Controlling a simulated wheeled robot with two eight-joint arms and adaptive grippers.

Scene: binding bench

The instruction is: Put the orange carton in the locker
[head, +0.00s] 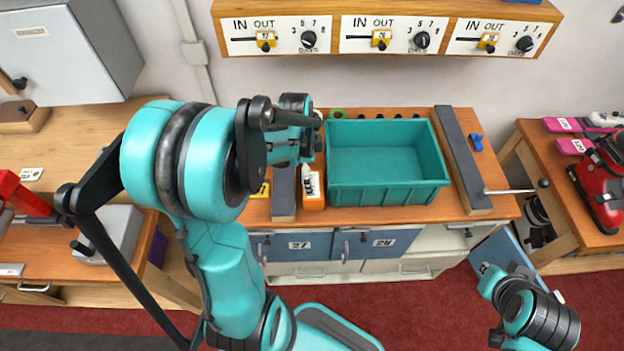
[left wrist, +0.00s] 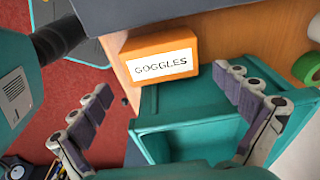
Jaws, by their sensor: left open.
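The orange carton (head: 313,198) stands at the front of the bench, left of the teal bin, partly hidden in the head view by my left arm. In the left wrist view the carton (left wrist: 160,55) shows a white GOGGLES label. My left gripper (left wrist: 165,85) is open, its fingers spread towards the carton with nothing between them. In the head view my left gripper (head: 300,135) is above and behind the carton, mostly hidden by its own wrist. Under the bench, an open locker (head: 438,241) has its blue door (head: 507,252) swung right. My right gripper (head: 495,305) is low near that door; its jaw opening is unclear.
The teal bin (head: 385,196) is empty and fills the bench's middle. Dark bars lie on either side, the right one (head: 462,160) near a lever. Shut lockers 27 (head: 290,246) and 28 (head: 375,243) sit below.

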